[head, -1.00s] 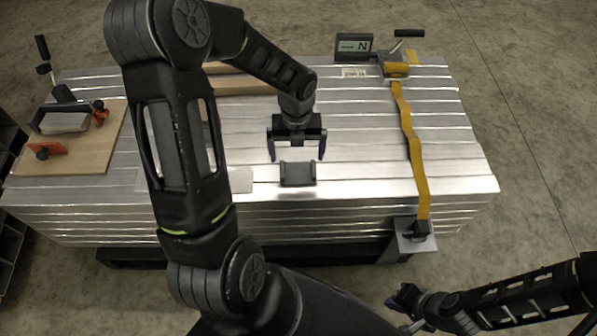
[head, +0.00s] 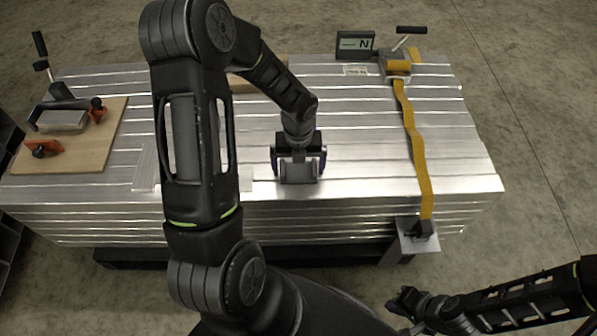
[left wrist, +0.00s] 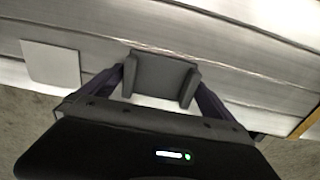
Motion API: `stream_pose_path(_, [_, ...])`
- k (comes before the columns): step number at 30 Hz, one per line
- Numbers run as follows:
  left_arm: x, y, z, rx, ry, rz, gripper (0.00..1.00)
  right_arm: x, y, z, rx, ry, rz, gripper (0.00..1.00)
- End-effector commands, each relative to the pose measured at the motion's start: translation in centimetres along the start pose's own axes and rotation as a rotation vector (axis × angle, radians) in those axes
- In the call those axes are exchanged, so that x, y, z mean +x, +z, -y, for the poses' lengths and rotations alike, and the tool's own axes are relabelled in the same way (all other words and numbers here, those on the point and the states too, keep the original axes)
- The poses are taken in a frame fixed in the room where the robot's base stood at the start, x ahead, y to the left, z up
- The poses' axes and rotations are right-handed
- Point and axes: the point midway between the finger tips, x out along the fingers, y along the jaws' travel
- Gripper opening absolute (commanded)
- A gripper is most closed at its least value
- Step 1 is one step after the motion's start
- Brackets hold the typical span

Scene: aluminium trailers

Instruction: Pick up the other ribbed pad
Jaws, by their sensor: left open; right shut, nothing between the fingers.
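A dark grey ribbed pad (head: 299,172) with raised side edges lies near the front edge of the aluminium stack. My left gripper (head: 298,165) is open, with its fingers at the left and right sides of the pad. In the left wrist view the pad (left wrist: 161,76) shows between the two fingers of the left gripper (left wrist: 162,88); I cannot tell whether they touch it. My right gripper (head: 405,305) is shut and empty, low at the right, in front of the stack and away from it.
A yellow strap (head: 418,150) runs over the stack from a ratchet (head: 396,66) to a front bracket (head: 418,235). A display box (head: 355,44) stands beside the ratchet. A wooden board (head: 70,150) with clamps lies at left. A pale flat plate (left wrist: 52,64) lies left of the pad.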

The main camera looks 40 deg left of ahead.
Motion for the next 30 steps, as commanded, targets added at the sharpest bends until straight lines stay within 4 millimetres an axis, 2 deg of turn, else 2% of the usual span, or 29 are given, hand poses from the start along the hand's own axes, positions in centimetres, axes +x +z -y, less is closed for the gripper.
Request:
stream_pose_path(17, [-0.02,-0.01,0.01,0.000,0.000,0.000,1.00,-0.03,0.00,0.02,0.000,0.000,0.000,0.00])
stream_pose_path(30, [-0.02,-0.01,0.01,0.000,0.000,0.000,0.65,-0.03,0.00,0.02,0.000,0.000,0.000,0.00])
